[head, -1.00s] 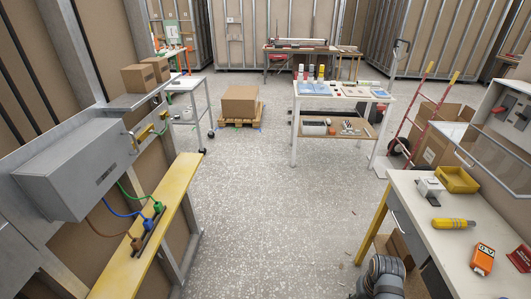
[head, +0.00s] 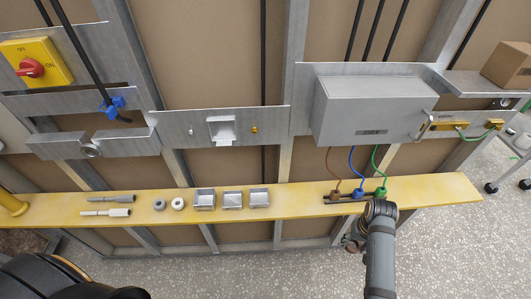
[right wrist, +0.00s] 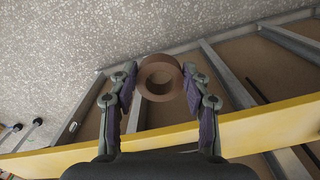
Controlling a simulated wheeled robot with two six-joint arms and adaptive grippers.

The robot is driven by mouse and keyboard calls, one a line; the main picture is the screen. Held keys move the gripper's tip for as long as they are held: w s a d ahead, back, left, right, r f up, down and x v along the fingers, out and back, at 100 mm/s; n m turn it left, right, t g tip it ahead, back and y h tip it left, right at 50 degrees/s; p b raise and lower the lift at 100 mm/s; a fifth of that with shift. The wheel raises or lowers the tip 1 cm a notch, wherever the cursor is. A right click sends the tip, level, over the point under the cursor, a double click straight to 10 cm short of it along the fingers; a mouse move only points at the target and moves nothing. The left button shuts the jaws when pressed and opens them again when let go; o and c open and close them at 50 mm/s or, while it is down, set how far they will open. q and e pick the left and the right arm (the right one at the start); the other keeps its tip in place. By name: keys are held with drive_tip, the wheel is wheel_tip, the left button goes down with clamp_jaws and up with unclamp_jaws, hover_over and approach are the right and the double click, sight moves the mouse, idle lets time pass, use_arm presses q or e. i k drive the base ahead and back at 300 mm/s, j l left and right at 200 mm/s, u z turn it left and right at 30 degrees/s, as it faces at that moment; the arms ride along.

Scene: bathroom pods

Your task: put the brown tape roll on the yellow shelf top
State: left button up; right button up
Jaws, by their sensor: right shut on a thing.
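The brown tape roll (right wrist: 160,94) is between the fingers of my right gripper (right wrist: 160,80) in the right wrist view. The gripper is shut on it, and the ring's round hole shows. The yellow shelf top (head: 300,197) runs along the wall in the head view, and its yellow board (right wrist: 60,158) also crosses the lower right wrist view. The roll appears apart from the board, with floor and wall framing behind it. In the head view my right arm is at the shelf's front edge, right of centre; I cannot make out the roll there. My left gripper is not in view.
A grey wall box (head: 365,110) hangs above. Bare shelf shows between the boxes and cable plugs, and at the right end.

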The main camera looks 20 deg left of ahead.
sight(430, 190)
drive_tip(key=l+u, duration=0.3)
drive_tip(key=l, duration=0.65)
drive_tip(key=k+l+u, duration=0.1)
drive_tip(key=l+u, duration=0.15)
drive_tip(key=l, duration=0.75)
